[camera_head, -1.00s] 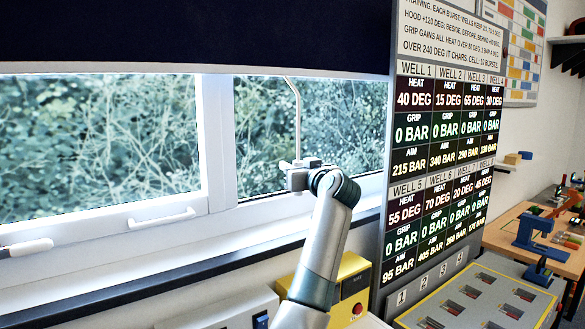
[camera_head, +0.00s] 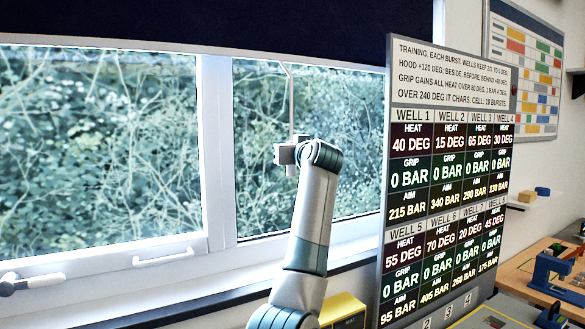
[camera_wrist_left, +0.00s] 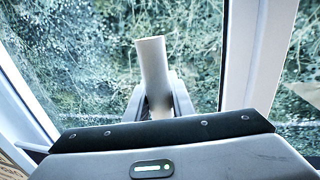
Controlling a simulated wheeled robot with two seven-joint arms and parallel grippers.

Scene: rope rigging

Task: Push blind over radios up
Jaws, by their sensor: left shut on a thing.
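The dark navy blind (camera_head: 230,22) hangs across the top of the window in the head view, with a pale bar along its lower edge. A thin rod (camera_head: 290,95) runs down from that bar. My left gripper (camera_head: 288,155) is shut on the rod's lower part in front of the right pane. In the left wrist view a pale cylinder, the rod's end (camera_wrist_left: 153,70), stands up between the fingers of my gripper (camera_wrist_left: 160,100). My right gripper is not in view. No radios can be made out.
A tall board of well readings (camera_head: 445,180) stands close to the right of my arm. A window handle (camera_head: 163,259) sticks out on the lower left frame. A yellow box (camera_head: 343,309) sits below my arm, and a blue tool (camera_head: 555,275) stands on the table at right.

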